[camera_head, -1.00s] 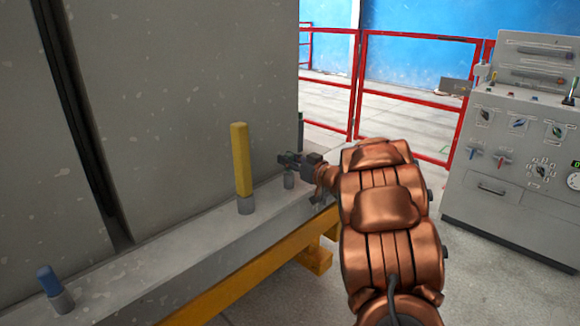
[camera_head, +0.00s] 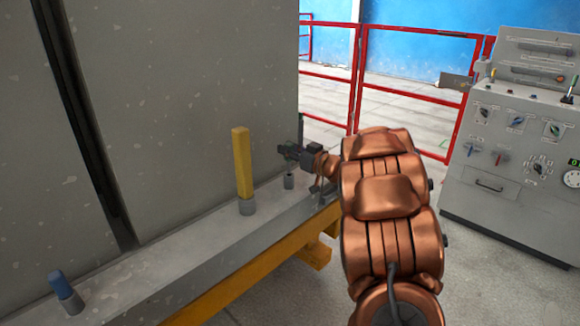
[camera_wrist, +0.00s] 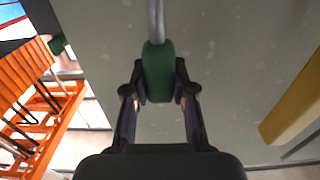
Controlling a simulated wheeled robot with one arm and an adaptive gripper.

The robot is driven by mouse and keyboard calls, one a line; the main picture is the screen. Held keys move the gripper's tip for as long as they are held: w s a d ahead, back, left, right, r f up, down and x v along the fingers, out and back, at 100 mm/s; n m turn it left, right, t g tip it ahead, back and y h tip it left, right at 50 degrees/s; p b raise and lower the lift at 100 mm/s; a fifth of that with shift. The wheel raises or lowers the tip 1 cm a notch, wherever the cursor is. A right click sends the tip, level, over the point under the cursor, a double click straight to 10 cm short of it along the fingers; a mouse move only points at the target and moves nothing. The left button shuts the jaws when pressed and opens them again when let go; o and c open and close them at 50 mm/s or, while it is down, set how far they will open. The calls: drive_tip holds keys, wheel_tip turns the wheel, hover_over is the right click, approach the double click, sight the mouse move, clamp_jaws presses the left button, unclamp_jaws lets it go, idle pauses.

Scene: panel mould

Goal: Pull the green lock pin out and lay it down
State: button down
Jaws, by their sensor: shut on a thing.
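The green lock pin (camera_wrist: 158,68) shows in the wrist view as a green grip with a grey metal shank running to the top edge. My gripper (camera_wrist: 160,84) is shut on the green grip, one finger on each side. In the head view my gripper (camera_head: 289,151) is just above a grey socket (camera_head: 289,181) on the mould's ledge, beside the tall panel. The pin is mostly hidden by my gripper there, and I cannot tell whether the shank's lower end is clear of the socket.
A tall yellow pin (camera_head: 242,164) stands in a socket left of my gripper, and a short blue pin (camera_head: 62,284) stands nearer. The grey ledge (camera_head: 170,248) between them is bare. A red railing (camera_head: 400,92) and a control console (camera_head: 515,150) stand behind and to the right.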

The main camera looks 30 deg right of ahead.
drive_tip(key=shift+r+p, duration=1.1)
drive_tip(key=shift+r, duration=0.25)
drive_tip(key=shift+r+p, duration=2)
drive_tip(key=shift+p, duration=0.05)
